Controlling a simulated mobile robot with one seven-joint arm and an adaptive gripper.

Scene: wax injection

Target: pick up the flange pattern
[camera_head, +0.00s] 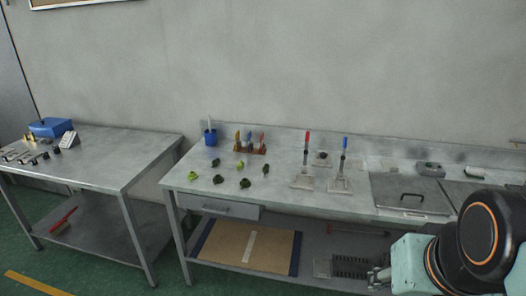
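Several small green pieces lie loosely spread on the left part of the right-hand workbench (280,205). Some are bright green, such as the one at the left (193,176) and the one at the back right (240,164); others are dark green, such as the one at the front (245,183). They are too small to tell which is the flange pattern. My gripper (378,278) shows at the lower right, in front of the bench's lower shelf and well apart from the green pieces. Its fingers are small and unclear, so I cannot tell whether it is open.
A blue cup (210,138) and a brown rack of coloured-handled tools (249,149) stand behind the pieces. Red-handled (306,150) and blue-handled (344,155) tools stand upright to their right. A lidded metal tank (410,193) is farther right. Another table (120,155) stands left, across a gap.

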